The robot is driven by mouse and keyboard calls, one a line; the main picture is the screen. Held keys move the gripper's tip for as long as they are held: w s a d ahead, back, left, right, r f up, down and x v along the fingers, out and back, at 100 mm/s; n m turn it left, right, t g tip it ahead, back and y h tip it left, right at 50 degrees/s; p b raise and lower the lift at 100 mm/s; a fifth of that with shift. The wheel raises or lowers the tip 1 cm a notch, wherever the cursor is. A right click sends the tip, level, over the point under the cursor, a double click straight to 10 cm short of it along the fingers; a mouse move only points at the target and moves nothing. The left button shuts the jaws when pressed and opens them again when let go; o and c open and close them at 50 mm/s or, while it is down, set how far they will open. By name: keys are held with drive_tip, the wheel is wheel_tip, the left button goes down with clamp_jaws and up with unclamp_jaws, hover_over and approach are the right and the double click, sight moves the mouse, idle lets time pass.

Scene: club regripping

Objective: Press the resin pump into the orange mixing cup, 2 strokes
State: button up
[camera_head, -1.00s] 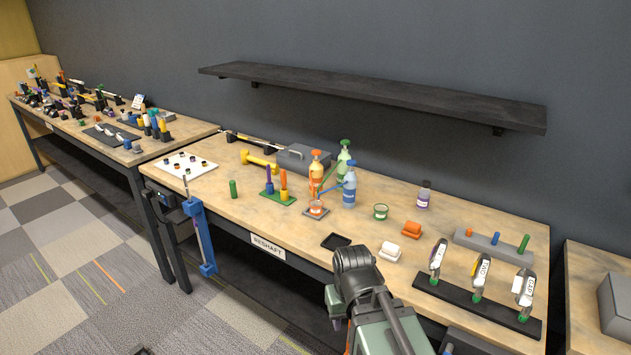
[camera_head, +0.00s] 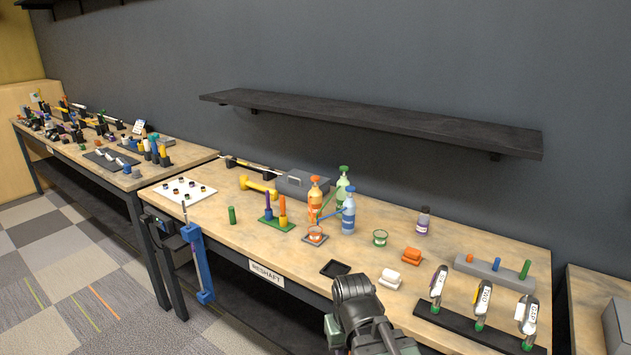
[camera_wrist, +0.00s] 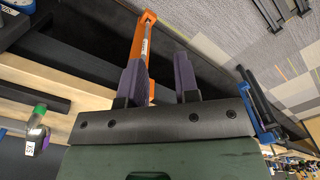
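The orange mixing cup (camera_head: 315,234) is a small clear cup with an orange rim, on a dark square pad on the workbench. Three pump bottles stand just behind it: orange (camera_head: 315,198), green (camera_head: 343,187) and blue (camera_head: 348,213). Thin spouts from the bottles reach toward the cup. I cannot tell which one holds the resin. My gripper (camera_wrist: 157,72) shows in the wrist view with its two purple fingers apart and nothing between them. It is away from the cup and bottles; the head view shows only my arm, at the bottom edge.
A green-rimmed cup (camera_head: 380,238) and a purple-labelled bottle (camera_head: 423,221) stand right of the pumps. A black tray (camera_head: 335,268), white block (camera_head: 390,279) and orange block (camera_head: 411,257) lie nearer the front. A wall shelf (camera_head: 370,120) hangs above the bench (camera_head: 210,215).

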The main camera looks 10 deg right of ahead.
clamp_jaws()
idle(1.4)
